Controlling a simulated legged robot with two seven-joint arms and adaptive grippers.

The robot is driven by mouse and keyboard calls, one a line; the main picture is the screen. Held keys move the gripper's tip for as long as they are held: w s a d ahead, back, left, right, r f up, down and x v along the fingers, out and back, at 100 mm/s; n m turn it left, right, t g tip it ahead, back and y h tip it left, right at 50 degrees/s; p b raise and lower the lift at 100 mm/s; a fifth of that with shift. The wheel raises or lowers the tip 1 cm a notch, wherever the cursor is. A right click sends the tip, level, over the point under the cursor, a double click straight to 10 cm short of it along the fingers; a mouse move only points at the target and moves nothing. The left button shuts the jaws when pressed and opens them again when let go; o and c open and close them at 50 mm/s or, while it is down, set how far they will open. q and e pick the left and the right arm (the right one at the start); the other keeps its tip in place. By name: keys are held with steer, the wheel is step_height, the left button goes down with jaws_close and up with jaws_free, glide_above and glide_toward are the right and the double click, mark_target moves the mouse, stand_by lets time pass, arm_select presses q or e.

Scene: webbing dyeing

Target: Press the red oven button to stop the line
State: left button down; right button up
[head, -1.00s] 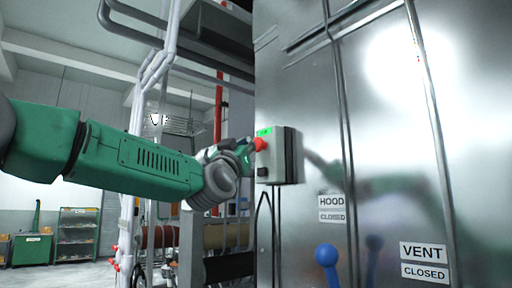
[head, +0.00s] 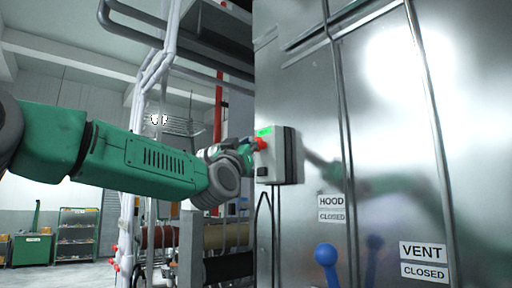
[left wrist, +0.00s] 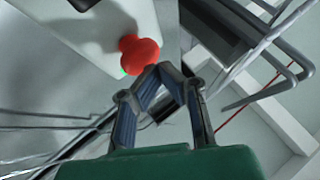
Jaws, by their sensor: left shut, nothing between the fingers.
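The red button (head: 260,144) sticks out from a pale control box (head: 290,155) on the side of the shiny metal oven (head: 390,130). A green lit label (head: 265,132) is just above it. My left gripper (head: 250,150) is at the button, its tips partly hidden by my wrist in the head view. In the left wrist view the round red button (left wrist: 139,54) is just beyond the closed fingertips (left wrist: 158,72). The tips look at or very near its edge; I cannot tell whether they press it. My right gripper is not in view.
A blue ball-ended handle (head: 326,254) stands low on the oven, near the HOOD (head: 331,202) and VENT (head: 423,251) signs, both reading CLOSED. White vertical pipes (head: 140,120) and rollers (head: 226,236) lie behind my left arm.

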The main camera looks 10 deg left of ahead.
arm_select(q)
steer(key=shift+w+d, duration=0.3)
steer(key=shift+w, duration=0.15)
stand_by(0.7)
steer(key=shift+s, duration=0.1)
steer(key=shift+s+a+b, duration=0.6)
steer(key=shift+s+b, duration=0.1)
steer(key=shift+b, duration=0.2)
steer(key=s+a+b, duration=0.1)
steer(key=s+b, duration=0.1)
steer(key=s+a+b, duration=0.1)
steer(key=s+a, duration=0.1)
steer(key=shift+a+b, duration=0.1)
steer(key=shift+b, duration=0.3)
stand_by(0.8)
